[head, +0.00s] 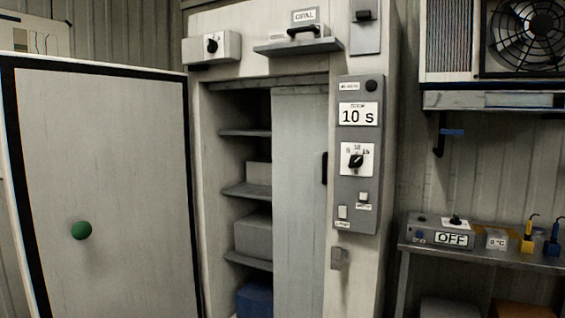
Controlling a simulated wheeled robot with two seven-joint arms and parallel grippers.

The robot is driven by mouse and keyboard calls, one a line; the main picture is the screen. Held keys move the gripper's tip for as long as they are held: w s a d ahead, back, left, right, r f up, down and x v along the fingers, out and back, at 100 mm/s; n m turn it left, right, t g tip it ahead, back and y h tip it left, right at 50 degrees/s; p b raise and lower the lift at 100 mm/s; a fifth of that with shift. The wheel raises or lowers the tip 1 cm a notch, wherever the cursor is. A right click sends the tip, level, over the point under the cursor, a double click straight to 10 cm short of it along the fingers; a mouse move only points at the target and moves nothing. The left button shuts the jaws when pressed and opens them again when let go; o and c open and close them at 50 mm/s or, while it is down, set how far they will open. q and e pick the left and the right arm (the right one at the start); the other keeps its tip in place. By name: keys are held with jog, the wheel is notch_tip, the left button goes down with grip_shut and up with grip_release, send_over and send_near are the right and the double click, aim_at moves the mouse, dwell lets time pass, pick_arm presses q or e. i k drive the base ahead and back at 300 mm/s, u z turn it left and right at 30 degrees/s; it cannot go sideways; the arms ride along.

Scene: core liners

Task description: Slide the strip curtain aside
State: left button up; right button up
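The strip curtain appears as a pale grey-blue panel (300,200) that covers the right part of the tall cabinet's opening. A small dark handle (324,168) stands at its right edge. The left part of the opening is uncovered and shows shelves (248,191) with grey boxes (254,236) and a blue box (255,299) at the bottom. The cabinet door (105,190) with a green knob (82,230) stands open at the left. What lies behind the panel is hidden. Neither of my grippers is in view.
A control panel (359,210) reading "10 s" is on the cabinet's right post. A shelf (299,46) labelled "OPAL" juts out above the opening. At the right are a bench (483,257) with an "OFF" box and a fan unit (492,45) above.

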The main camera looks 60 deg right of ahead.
aim_at(299, 114)
jog(key=z, duration=0.15)
jog(key=i, duration=1.7)
jog(key=z, duration=0.75)
